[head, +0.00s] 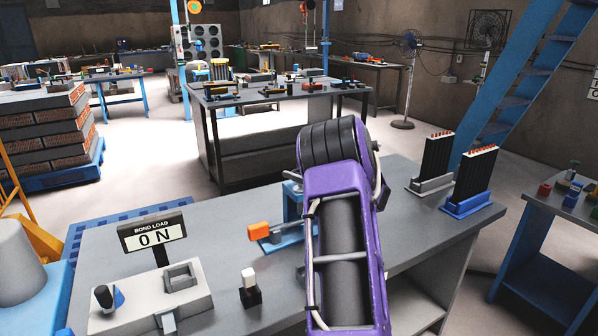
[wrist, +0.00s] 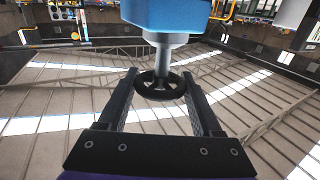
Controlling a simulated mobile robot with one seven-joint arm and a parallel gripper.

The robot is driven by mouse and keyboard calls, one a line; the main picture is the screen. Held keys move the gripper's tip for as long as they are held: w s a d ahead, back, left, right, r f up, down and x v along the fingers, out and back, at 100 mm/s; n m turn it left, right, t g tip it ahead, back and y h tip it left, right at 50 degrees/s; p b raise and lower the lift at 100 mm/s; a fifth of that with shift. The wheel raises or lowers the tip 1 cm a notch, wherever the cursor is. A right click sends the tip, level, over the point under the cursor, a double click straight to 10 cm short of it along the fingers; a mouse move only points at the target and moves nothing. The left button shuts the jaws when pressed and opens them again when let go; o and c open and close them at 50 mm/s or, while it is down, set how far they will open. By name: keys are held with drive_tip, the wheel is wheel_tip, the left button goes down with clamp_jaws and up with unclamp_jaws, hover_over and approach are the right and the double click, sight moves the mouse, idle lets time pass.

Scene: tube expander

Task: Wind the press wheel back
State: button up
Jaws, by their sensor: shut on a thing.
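The black press wheel (wrist: 160,95) shows in the wrist view on a grey shaft (wrist: 165,58), at the end of a blue press body (wrist: 170,15). My gripper (wrist: 160,84) has one finger on each side of the wheel and is shut on its rim. In the head view, my purple arm hides the gripper and the wheel. Part of the blue press (head: 292,203) shows just left of my arm on the grey bench (head: 215,240). A display (head: 153,235) labelled "BOND LOAD" reads 0 N.
An orange-ended tool (head: 259,230) lies by the press. A white-topped black block (head: 249,288) and a pale console (head: 150,300) stand on the bench's left part. Two finned cores stand in holders, one grey (head: 432,184), one blue (head: 470,202), at the right.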

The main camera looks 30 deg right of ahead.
drive_tip(key=shift+n+g+y, duration=0.4)
drive_tip(key=shift+n+y, duration=0.2)
drive_tip(key=shift+y, duration=0.3)
drive_tip(key=o, duration=1.4)
drive_tip(key=shift+c, duration=0.2)
drive_tip(key=p+v, duration=0.1)
drive_tip(key=v, duration=1.6)
drive_tip(key=shift+d, duration=0.25)
